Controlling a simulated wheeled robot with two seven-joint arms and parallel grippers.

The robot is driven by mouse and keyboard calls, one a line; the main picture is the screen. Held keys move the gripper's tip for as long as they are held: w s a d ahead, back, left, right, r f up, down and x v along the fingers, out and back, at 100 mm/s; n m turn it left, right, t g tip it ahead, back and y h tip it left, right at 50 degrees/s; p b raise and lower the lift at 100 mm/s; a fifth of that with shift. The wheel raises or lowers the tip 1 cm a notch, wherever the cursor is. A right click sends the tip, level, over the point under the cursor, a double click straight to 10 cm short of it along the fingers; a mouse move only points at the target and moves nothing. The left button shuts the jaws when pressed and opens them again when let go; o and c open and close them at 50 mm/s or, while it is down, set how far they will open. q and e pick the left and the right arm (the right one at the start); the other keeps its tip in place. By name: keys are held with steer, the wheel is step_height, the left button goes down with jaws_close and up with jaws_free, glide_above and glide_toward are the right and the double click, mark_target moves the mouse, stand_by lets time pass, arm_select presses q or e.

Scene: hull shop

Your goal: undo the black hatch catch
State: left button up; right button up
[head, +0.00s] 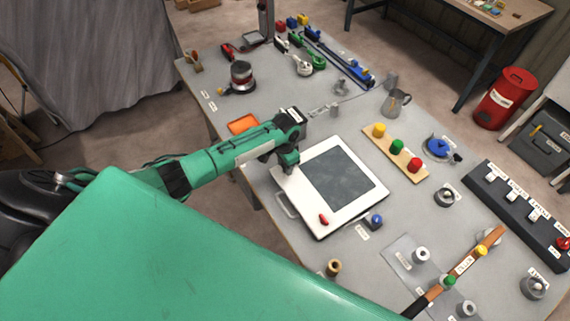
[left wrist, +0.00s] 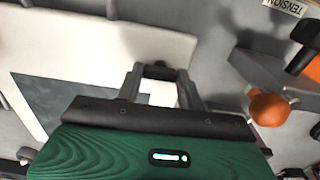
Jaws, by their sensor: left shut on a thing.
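In the left wrist view the two fingers (left wrist: 163,80) are closed in on a small dark piece (left wrist: 160,71) at the edge of the white frame (left wrist: 95,38). This looks like the black catch, but the fingers hide most of it. A red catch (head: 323,219) sits on the frame's near edge. My right gripper is not in view.
A block with yellow, green and red knobs (head: 397,148) stands right of the hatch. A blue knob (head: 376,220) is near its lower right corner. An orange tray (head: 242,124) lies behind my left wrist. An orange ball knob (left wrist: 268,109) shows close by in the left wrist view.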

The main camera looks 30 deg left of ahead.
arm_select(q)
steer(key=o, duration=1)
steer(key=shift+r, duration=0.15)
step_height(320, 180, up, 14)
steer(key=b, duration=0.3)
steer(key=shift+f+b, duration=0.2)
steer(key=shift+b, duration=0.2)
